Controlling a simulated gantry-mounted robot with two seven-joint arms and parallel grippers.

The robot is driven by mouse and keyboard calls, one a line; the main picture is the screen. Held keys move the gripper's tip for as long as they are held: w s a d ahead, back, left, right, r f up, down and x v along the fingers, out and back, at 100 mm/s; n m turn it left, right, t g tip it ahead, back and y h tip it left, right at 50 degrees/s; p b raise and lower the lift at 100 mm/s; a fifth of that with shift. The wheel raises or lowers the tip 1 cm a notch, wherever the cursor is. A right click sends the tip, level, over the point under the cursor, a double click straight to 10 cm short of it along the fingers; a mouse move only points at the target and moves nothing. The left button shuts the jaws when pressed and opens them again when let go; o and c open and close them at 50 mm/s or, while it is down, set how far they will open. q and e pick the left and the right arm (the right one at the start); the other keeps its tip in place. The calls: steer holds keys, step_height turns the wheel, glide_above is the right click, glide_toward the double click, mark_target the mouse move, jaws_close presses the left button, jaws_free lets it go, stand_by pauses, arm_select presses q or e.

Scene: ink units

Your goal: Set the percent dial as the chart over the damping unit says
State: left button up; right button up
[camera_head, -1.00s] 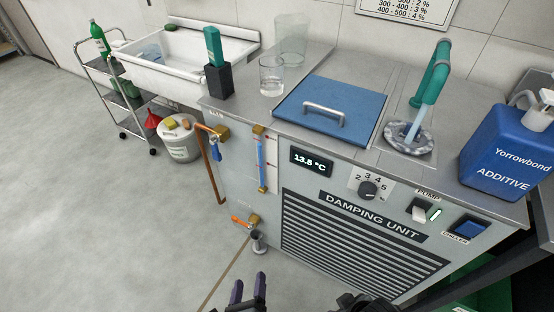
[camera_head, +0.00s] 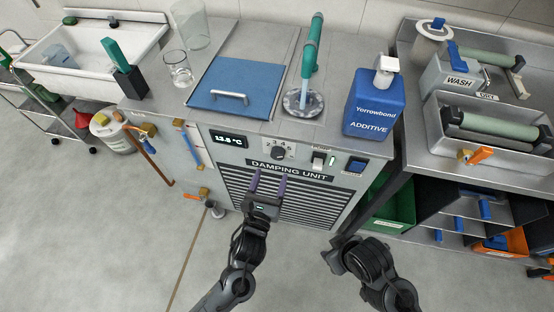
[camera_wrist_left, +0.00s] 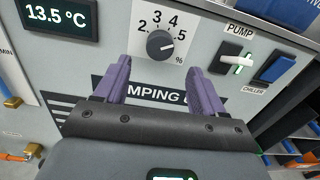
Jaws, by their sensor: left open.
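The percent dial (camera_head: 278,152) is a dark round knob on a white scale marked 2 to 5 on the damping unit's front panel (camera_head: 230,160). In the left wrist view the dial (camera_wrist_left: 160,44) shows just beyond and between my fingertips; its pointer setting is hard to read. My left gripper (camera_head: 269,175) is open and empty, its purple fingers pointing up at the panel, apart from the knob. The chart is out of view now. My right arm's end (camera_head: 342,250) is dark and low at the right; its fingers cannot be made out.
Right of the dial are the pump switch (camera_wrist_left: 237,58) and the blue chiller switch (camera_wrist_left: 276,68). A display (camera_wrist_left: 57,16) reads 13.5 °C. A blue additive bottle (camera_head: 374,105) and a teal-handled hose (camera_head: 311,50) stand on top. A worktable (camera_head: 410,75) stands at the right.

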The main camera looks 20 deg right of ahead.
mark_target(277, 157)
arm_select(q)
steer(key=b+x, duration=0.2)
steer(key=x, duration=0.4)
steer(key=shift+w, duration=0.1)
steer(key=shift+w+d, duration=0.3)
steer(key=shift+w, duration=0.15)
steer(key=shift+c, duration=0.3)
steer(key=c, duration=1)
